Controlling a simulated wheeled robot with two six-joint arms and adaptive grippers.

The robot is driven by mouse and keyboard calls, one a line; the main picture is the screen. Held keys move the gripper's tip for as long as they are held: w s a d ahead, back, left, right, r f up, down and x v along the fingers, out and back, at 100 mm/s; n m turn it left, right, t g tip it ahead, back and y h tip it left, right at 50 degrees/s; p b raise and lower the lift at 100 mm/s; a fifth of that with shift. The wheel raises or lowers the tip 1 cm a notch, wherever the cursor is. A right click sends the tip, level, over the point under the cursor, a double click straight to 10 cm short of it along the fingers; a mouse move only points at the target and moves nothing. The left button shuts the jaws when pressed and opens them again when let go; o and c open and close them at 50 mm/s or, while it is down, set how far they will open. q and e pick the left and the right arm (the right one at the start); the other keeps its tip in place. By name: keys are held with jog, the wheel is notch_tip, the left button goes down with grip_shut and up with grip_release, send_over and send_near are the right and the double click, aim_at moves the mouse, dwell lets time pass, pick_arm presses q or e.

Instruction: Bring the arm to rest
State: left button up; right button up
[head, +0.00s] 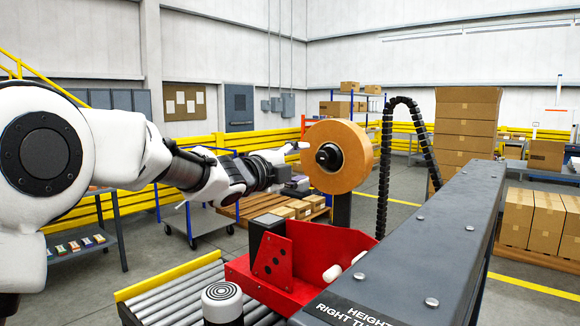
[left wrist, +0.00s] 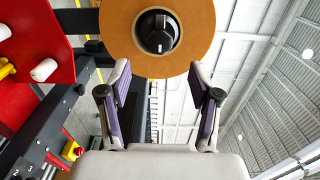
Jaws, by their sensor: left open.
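My left arm comes in from the left in the head view. Its gripper (head: 290,167) is open and empty, just left of a tan roll (head: 357,152) on a black hub. In the left wrist view the two fingers of the gripper (left wrist: 160,78) stand apart. There the tan roll (left wrist: 118,28) shows beyond the fingertips, with its black hub (left wrist: 158,32) in the middle. Nothing lies between the fingers. I cannot tell the exact gap from fingertips to roll. My right gripper is in neither view.
A red bracket (head: 275,262) with white rollers sits below the gripper. A grey machine beam (head: 430,235) runs along the right front. A roller conveyor (head: 170,298) lies at lower left. A black cable chain (head: 385,150) arches behind the roll. Stacked cartons (head: 468,120) stand farther back.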

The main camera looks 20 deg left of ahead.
pick_arm(q)
jog(key=v, duration=0.4)
jog(key=shift+s, duration=0.1)
jog(key=shift+f, duration=0.1)
